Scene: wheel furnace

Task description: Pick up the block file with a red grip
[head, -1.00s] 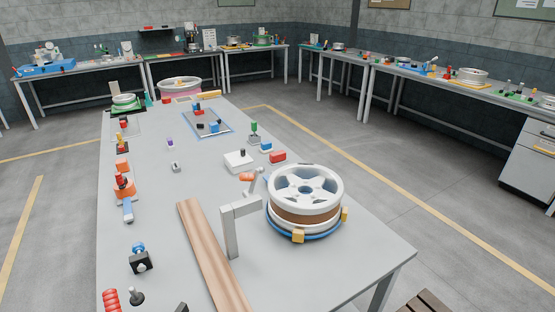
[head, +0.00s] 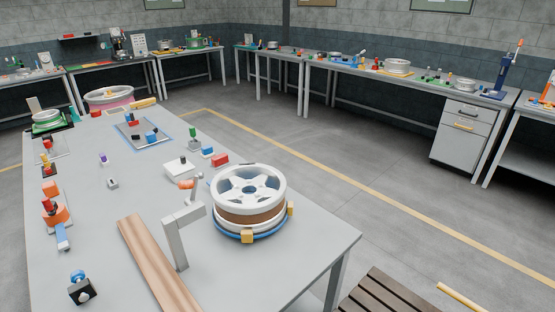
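I cannot make out for sure which thing is the block file with a red grip. Small red-marked things lie on the long grey table (head: 100,185). A red block (head: 220,160) lies behind the wheel, beside a blue and white block (head: 208,148). A red piece (head: 136,122) sits with blue and dark pieces on a blue-edged mat (head: 142,138) toward the back. An orange item with a red and dark top (head: 50,207) stands near the left edge. Neither of my grippers is in view.
A white spoked wheel (head: 248,192) sits on a blue ring fixture near the table's right edge. A grey bracket (head: 174,240) and wooden plank (head: 158,265) are left of it. A slatted wooden bench (head: 385,293) is front right. Open floor lies right of the table.

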